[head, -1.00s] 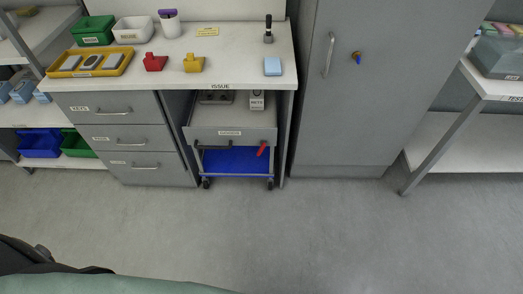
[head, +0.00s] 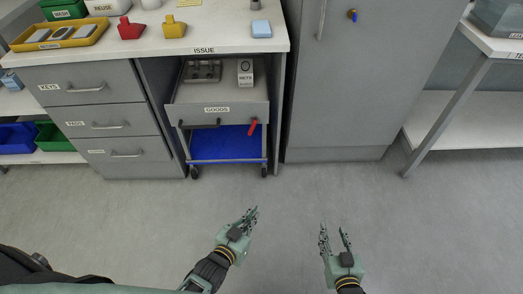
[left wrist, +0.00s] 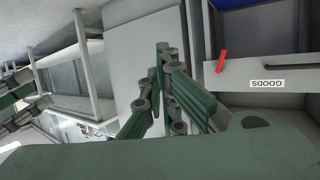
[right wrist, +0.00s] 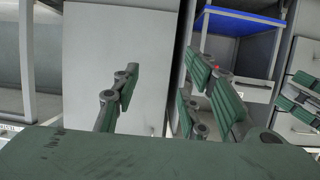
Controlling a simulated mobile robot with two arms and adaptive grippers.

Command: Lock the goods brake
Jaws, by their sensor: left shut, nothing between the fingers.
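The goods trolley (head: 190,113) stands under the issue counter, with a "GOODS" label on its grey front and a dark handle bar. A red lever (head: 253,127) sits at the right of that front, tilted. The lever also shows in the left wrist view (left wrist: 221,61). In the right wrist view only a small red bit shows behind a finger. My left gripper (head: 253,213) is shut and empty, over the floor in front of the trolley and apart from it. My right gripper (head: 334,231) is open and empty, further right over the floor.
A grey cabinet (head: 345,90) with a key in its door stands right of the trolley. Drawers (head: 95,95) stand left of it. The counter (head: 215,30) holds a yellow tray, red and yellow items and a blue block. The floor in front (head: 130,205) is clear.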

